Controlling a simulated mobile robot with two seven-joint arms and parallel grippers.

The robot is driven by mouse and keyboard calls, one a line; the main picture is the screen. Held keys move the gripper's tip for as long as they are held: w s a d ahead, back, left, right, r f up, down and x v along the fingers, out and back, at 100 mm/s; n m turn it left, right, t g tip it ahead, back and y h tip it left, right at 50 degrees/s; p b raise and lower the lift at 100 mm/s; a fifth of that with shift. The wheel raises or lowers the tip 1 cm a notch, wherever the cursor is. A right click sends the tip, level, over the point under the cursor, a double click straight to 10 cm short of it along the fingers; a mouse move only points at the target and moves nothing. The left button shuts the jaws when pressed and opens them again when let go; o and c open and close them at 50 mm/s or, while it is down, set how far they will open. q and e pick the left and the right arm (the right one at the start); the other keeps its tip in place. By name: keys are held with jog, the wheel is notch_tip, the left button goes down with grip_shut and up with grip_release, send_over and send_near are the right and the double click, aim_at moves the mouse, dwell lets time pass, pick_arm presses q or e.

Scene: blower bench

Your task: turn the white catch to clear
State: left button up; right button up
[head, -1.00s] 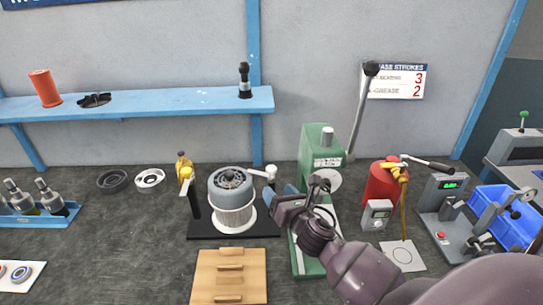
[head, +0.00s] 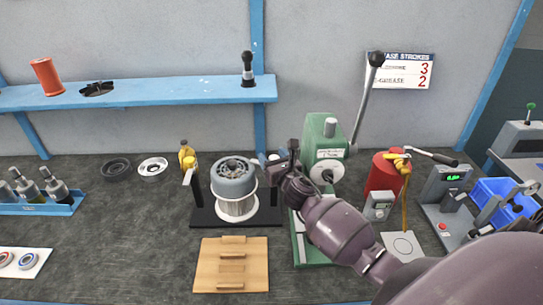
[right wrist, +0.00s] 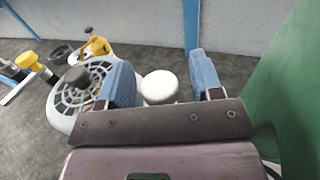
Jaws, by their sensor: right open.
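The white catch shows as a round white knob (right wrist: 159,87) in the right wrist view, between my right gripper's two blue fingers. In the head view the knob (head: 274,157) is small and partly covered by the gripper; its lever and post are mostly hidden. My right gripper (head: 277,159) is open around the knob, with a gap showing on both sides; it also shows in the right wrist view (right wrist: 160,82). The grey-topped blower (head: 233,183) stands just left of it on a black base (head: 206,213). My left gripper is not in view.
A yellow-knobbed catch (head: 190,164) stands left of the blower. A green press (head: 325,135) with a tall lever rises close right of my gripper. A wooden rack (head: 231,264) lies in front. A red cylinder (head: 381,176) stands further right.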

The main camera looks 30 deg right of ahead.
jog(key=shift+w+d, duration=0.1)
jog(key=shift+w, duration=0.4)
grip_shut()
